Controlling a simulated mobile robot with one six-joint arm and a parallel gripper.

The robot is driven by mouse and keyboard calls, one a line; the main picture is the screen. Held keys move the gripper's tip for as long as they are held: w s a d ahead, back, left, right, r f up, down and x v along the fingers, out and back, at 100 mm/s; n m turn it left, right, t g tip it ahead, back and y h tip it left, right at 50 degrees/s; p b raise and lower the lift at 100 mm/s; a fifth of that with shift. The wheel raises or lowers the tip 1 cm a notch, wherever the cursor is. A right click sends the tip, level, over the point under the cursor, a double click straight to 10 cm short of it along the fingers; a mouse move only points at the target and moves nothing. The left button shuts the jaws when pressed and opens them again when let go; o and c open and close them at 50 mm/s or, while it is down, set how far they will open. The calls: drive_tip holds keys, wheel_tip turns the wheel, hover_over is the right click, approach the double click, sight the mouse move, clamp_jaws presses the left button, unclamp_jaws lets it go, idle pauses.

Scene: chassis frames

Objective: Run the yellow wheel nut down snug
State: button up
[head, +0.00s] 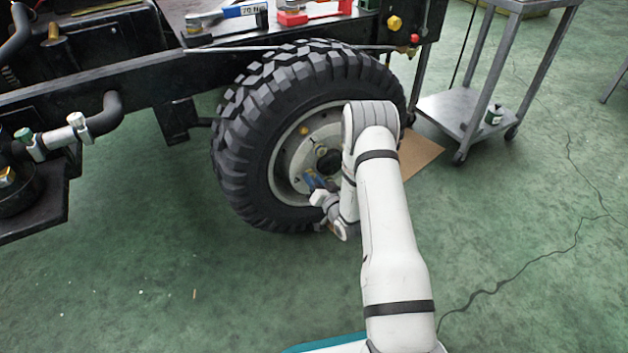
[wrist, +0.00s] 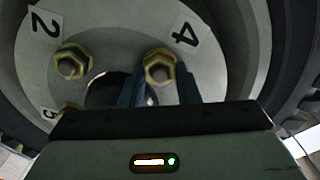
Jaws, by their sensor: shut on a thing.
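The yellow wheel nut (wrist: 160,66) sits on a stud beside the label 4 on the pale wheel disc (wrist: 120,28), in the wrist view. My gripper (wrist: 158,78) has one blue finger on each side of this nut and is shut on it. Whether the nut's back face touches the disc is hidden. In the head view my gripper (head: 314,182) is at the lower part of the wheel's hub, and the held nut cannot be made out there. Another yellow nut (wrist: 72,62) sits near the label 2, and a third (wrist: 70,107) is partly hidden by my gripper body.
The black tyre (head: 245,150) surrounds the deep-set disc, its rim close around my gripper. The chassis rail (head: 130,82) runs above left, with blue and red tools on top. A grey trolley (head: 455,108) stands right. The green floor in front is open.

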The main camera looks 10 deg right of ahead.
drive_tip(key=m, duration=0.5)
drive_tip(key=shift+m, duration=0.3)
drive_tip(key=o, duration=1)
drive_tip(key=p+v, duration=0.3)
drive_tip(key=v, duration=0.4)
drive_tip(key=shift+s+d, duration=0.1)
drive_tip(key=shift+s, duration=0.3)
